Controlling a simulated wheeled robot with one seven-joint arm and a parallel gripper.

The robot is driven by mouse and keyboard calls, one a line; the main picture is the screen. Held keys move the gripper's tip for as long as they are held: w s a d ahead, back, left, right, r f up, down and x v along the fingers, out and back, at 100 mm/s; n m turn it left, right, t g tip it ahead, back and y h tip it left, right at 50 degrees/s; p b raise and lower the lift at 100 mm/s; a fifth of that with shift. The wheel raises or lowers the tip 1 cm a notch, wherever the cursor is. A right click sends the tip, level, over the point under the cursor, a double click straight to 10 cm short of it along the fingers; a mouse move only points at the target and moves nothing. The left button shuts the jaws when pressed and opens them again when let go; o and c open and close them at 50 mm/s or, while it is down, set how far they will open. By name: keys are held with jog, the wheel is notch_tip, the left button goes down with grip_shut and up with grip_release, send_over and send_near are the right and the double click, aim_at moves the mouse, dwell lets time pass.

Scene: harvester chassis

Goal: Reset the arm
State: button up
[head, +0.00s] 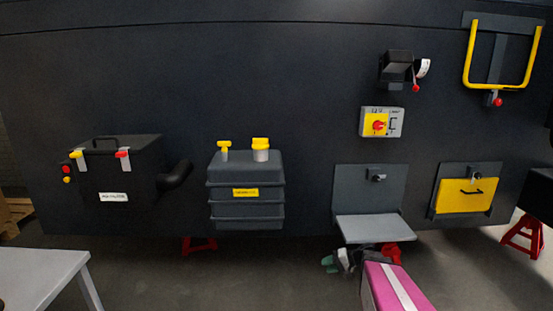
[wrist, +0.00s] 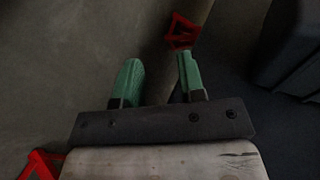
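My gripper (head: 328,263) shows small and partly hidden at the lower middle of the head view, just below the grey fold-down shelf (head: 375,228). My magenta and white arm link (head: 393,288) reaches up to it from the bottom edge. In the wrist view, the two green fingers of my gripper (wrist: 158,72) stand apart with a clear gap. Nothing is between them, and the floor shows behind.
A dark wall carries a black box (head: 125,180), a ribbed grey tank (head: 246,195), a switch box (head: 382,122) and a yellow panel (head: 466,195). Red stands (head: 522,237) are under the wall. A grey table (head: 40,275) is at lower left. Floor left of my gripper is clear.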

jog(key=s+a+r+n+g+h, duration=0.2)
jog(key=s+a+r+h, duration=0.1)
jog(key=s+r+h, duration=0.4)
jog(key=s+h, duration=0.3)
jog(key=h, duration=0.2)
jog(key=shift+s+a+r, duration=0.15)
jog(key=shift+s+r, duration=0.15)
jog(key=shift+s, duration=0.1)
